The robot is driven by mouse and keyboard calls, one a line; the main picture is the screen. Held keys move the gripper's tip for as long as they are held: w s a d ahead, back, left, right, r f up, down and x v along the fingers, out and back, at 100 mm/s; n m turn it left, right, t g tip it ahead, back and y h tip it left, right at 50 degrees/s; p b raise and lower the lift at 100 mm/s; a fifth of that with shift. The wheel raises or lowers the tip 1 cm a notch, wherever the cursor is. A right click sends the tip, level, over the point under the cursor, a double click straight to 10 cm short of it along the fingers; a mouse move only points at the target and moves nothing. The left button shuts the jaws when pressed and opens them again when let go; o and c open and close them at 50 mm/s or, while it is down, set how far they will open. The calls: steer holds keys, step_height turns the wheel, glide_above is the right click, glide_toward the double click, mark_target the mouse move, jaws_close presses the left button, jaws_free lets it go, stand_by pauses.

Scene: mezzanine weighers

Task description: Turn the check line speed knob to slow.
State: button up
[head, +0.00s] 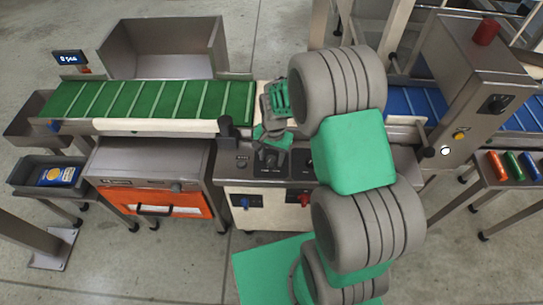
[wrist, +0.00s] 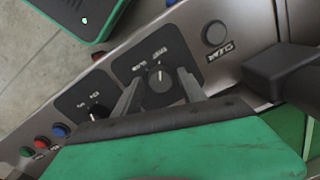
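A dark round knob (wrist: 160,79) with a pale pointer line sits on a black plate in the wrist view. Small white lettering stands around it, too small and tilted to read surely. My gripper (wrist: 160,77) is open, with one finger on each side of this knob and a gap visible at both sides. I cannot tell how deep the fingertips reach. A second dark knob (wrist: 96,112) on its own black plate lies to the left. In the head view my gripper (head: 271,150) is over the control panel (head: 233,163) and hides part of it.
A black round button (wrist: 214,33) and a dark block (wrist: 285,73) lie to the right in the wrist view. Red and blue buttons (wrist: 60,131) are at lower left. The green belt (head: 150,100), an orange-fronted cabinet (head: 150,190) and a blue belt (head: 410,103) flank the panel.

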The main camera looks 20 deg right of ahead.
jaws_close()
stand_by(0.3)
steer(key=shift+n, duration=0.5)
steer(key=n+b, duration=0.1)
steer(key=n, duration=0.4)
steer(key=shift+n, duration=0.3)
steer(key=n, duration=0.5)
steer(key=shift+w+g+b, duration=0.1)
steer(key=shift+g+b, duration=0.2)
steer(key=shift+b, duration=0.1)
steer(key=shift+n, duration=0.3)
steer(key=shift+o, duration=0.9)
jaws_free()
